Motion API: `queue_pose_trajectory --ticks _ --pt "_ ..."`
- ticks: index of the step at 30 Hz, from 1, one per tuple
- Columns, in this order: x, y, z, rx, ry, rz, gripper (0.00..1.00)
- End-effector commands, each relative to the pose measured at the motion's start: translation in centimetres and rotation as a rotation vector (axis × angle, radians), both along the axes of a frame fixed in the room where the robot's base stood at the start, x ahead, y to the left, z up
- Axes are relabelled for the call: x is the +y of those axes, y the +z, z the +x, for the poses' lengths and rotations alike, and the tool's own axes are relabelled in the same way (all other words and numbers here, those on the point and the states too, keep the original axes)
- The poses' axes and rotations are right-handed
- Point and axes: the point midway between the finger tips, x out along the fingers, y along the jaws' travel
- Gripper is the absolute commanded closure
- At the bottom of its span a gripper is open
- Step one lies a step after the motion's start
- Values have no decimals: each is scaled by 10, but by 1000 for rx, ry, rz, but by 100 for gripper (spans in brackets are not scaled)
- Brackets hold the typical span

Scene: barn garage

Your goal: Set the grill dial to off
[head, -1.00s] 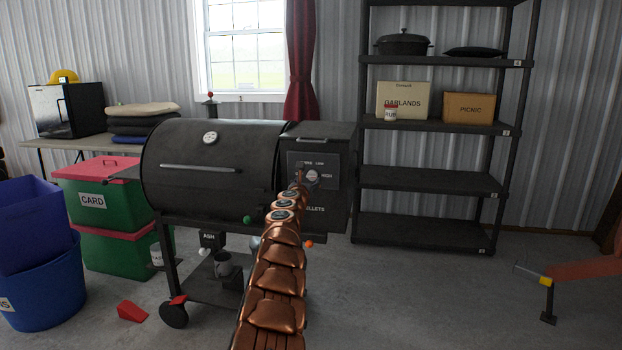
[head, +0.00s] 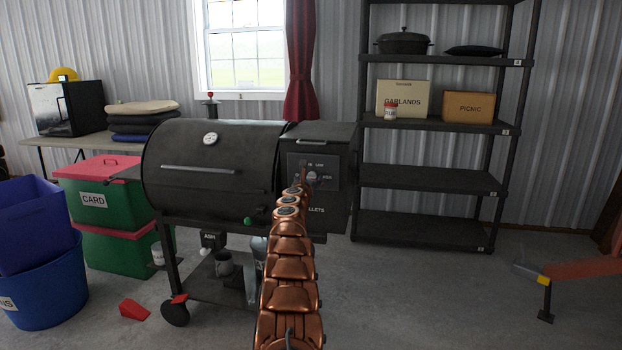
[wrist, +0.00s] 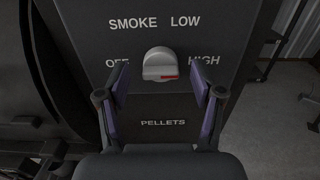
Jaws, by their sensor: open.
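The grill dial (wrist: 160,64) is a light grey round knob with a red mark on its lower right side, facing the HIGH label (wrist: 204,60). The OFF label (wrist: 118,61) is left of the knob, with SMOKE and LOW above. My gripper (wrist: 161,85) is open in the wrist view, its two fingers spread left and right just below and in front of the dial, with nothing between the pads. Whether a finger touches the dial I cannot tell. In the head view the dial (head: 312,177) shows small on the grill's control panel, and my arm hides part of the panel.
The black grill barrel (head: 215,165) is left of the panel. A black shelf rack (head: 430,180) stands to the right. Green bins (head: 105,200) and blue tubs (head: 40,290) are at left.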

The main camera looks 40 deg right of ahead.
Motion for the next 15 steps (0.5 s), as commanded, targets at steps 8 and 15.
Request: queue_pose_trajectory --ticks 8,15 --pt "-8 -2 3 1 0 4 33" --pt "-8 -3 5 0 2 6 33"
